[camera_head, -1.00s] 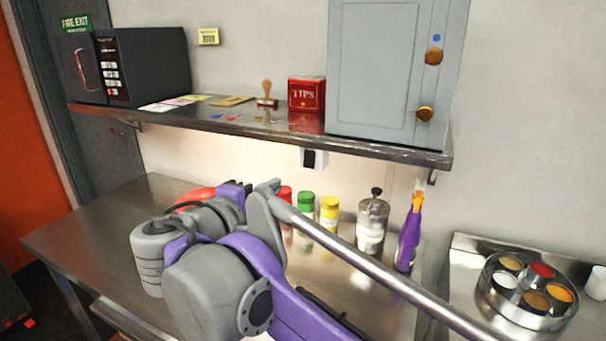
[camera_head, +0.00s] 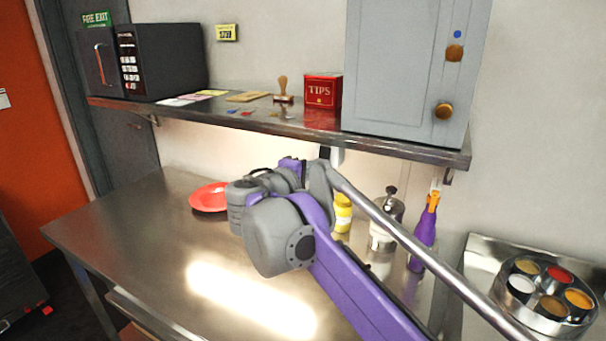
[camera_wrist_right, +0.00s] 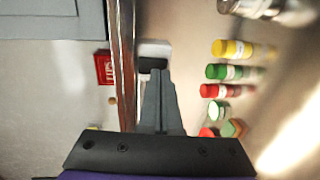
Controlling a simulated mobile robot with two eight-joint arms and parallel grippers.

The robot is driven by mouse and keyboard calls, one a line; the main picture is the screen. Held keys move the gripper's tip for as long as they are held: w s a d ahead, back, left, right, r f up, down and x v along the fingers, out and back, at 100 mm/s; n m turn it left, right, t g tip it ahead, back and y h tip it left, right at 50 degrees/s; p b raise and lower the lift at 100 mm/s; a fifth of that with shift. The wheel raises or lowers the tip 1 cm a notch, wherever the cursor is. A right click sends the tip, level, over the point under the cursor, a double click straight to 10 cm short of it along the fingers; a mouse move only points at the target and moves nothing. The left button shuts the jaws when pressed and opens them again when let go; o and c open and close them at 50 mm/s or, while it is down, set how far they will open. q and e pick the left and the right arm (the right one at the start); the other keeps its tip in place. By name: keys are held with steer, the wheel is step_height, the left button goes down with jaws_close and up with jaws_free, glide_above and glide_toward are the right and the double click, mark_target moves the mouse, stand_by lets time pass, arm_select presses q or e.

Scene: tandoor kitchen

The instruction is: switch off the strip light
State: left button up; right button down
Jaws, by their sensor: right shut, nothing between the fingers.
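The strip light itself is hidden under the wall shelf (camera_head: 270,122). Its glow shows on the wall below, and a bright streak lies on the steel table (camera_head: 120,235), so it is lit. A white switch box (camera_wrist_right: 155,48) with a black rocker (camera_wrist_right: 152,65) is under the shelf edge. In the head view only a white bit of the box (camera_head: 338,156) shows above my arm. My right gripper (camera_wrist_right: 158,76) is shut and empty, its tips at or very near the rocker; contact cannot be told. In the head view my own arm hides its fingers. My left gripper is not in view.
Behind my arm stand a yellow jar (camera_head: 343,213), a steel dispenser (camera_head: 386,222) and a purple bottle (camera_head: 424,232). A red plate (camera_head: 209,197) lies on the table. Above are a red tips box (camera_head: 322,90) and a grey cabinet (camera_head: 405,70). The table's left front is clear.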

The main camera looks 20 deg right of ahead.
steer(key=shift+x, duration=1)
